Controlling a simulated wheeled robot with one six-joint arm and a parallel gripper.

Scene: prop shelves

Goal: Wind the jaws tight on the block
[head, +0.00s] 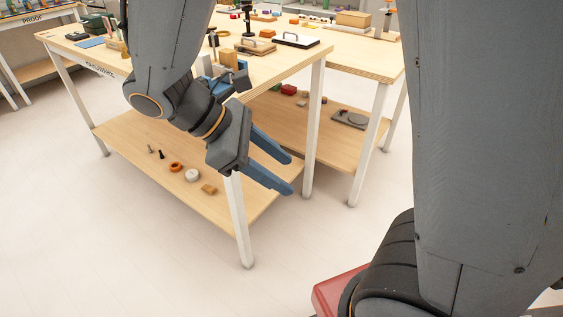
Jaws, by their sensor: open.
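A blue vise-like thing (241,80) stands at the front corner of the nearer table, partly hidden behind my arm. A tan wooden block (228,58) shows upright at it; whether the jaws touch the block is too small to tell. No handle on it can be made out clearly. My gripper (290,174) has two blue fingers spread apart with nothing between them. It is in front of the table's corner, lower in the picture than the tabletop, pointing right and down, apart from the vise.
The nearer table (285,72) has a lower shelf (135,148) with small parts, including an orange ring (176,167) and a white round piece (192,176). A white table leg (238,225) stands close below my gripper. A second table (375,62) is behind. Floor in front is clear.

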